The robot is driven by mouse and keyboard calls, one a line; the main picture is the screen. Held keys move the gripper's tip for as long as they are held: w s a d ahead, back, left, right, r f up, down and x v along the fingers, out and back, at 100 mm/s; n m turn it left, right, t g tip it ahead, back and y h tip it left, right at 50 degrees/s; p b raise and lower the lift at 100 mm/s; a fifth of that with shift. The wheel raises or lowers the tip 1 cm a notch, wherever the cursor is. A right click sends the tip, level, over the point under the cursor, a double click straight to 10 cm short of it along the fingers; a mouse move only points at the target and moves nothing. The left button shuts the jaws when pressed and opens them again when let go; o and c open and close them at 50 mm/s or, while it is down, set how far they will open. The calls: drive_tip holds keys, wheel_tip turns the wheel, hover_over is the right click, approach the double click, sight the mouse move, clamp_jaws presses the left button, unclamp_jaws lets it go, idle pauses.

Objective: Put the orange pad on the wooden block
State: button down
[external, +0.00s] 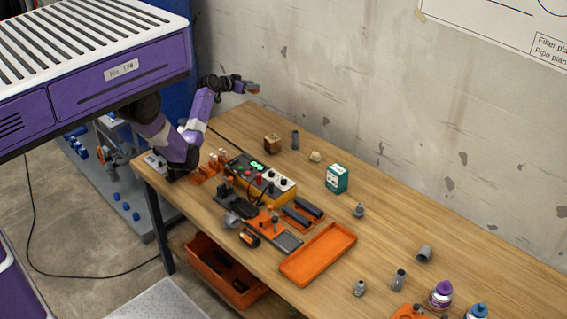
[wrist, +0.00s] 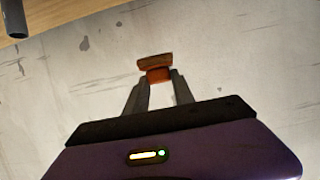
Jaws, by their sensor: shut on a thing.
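The orange pad (wrist: 157,75) is between my gripper's (wrist: 160,84) fingertips in the wrist view, with a wider brownish-orange slab at its far end. In the external view my gripper (external: 243,85) is raised above the far left end of the table, and the pad (external: 253,90) shows small at its tip. My gripper is shut on the pad, clear of the tabletop. The wooden block (external: 272,142) stands on the table, below and to the right of my gripper in the external view. The block is not visible in the wrist view.
A dark grey cylinder (external: 295,139) stands just right of the block, and a small beige piece (external: 315,156) lies farther right. A control box (external: 260,180) and a green box (external: 337,178) stand nearer the front. The wall (external: 340,80) runs along the table's back.

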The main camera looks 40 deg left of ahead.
drive_tip(key=s+d+r+m+h+p, duration=0.1)
drive_tip(key=s+d+r+h+p, duration=0.15)
drive_tip(key=d, duration=1.05)
wheel_tip(320, 180, up, 5)
drive_tip(key=n+y+p, duration=0.1)
drive_tip(key=y+p, duration=0.1)
drive_tip(key=y, duration=0.1)
hover_over(270, 139)
drive_tip(key=shift+h, duration=0.25)
wheel_tip(270, 139, down, 20)
drive_tip(key=shift+s+r, duration=0.1)
drive_tip(key=shift+s, duration=0.05)
drive_tip(key=shift+f, duration=0.25)
drive_tip(key=c, duration=1.1)
unclamp_jaws()
drive_tip(key=shift+r, duration=0.1)
drive_tip(key=shift+o, duration=0.2)
